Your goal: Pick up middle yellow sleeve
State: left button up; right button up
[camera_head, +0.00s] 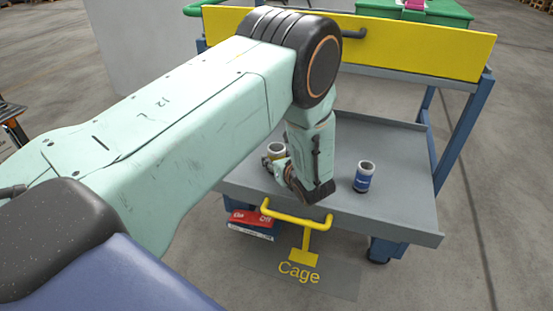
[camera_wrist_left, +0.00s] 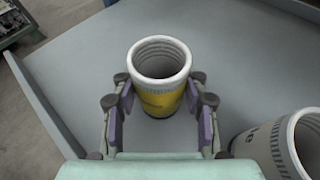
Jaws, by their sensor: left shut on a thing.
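The yellow sleeve (camera_wrist_left: 160,98) is an open-topped cylinder with a pale rim and a threaded inside. In the left wrist view it is upright between the two fingers of my left gripper (camera_wrist_left: 160,108), which is shut on it. Its base is mostly hidden, so I cannot tell whether it touches the shelf. In the head view the yellow sleeve (camera_head: 276,151) shows partly behind my left gripper (camera_head: 280,172). My right gripper is not in view.
A blue sleeve (camera_head: 363,180) stands on the grey shelf (camera_head: 395,205) to the right. A pale sleeve (camera_wrist_left: 265,145) is close at lower right in the wrist view. A yellow panel (camera_head: 420,48), blue posts and a yellow handle (camera_head: 300,219) border the shelf.

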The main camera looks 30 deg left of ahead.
pick_arm(q)
grip_shut()
jog(key=shift+w+r, duration=0.1)
jog(key=shift+r, duration=0.05)
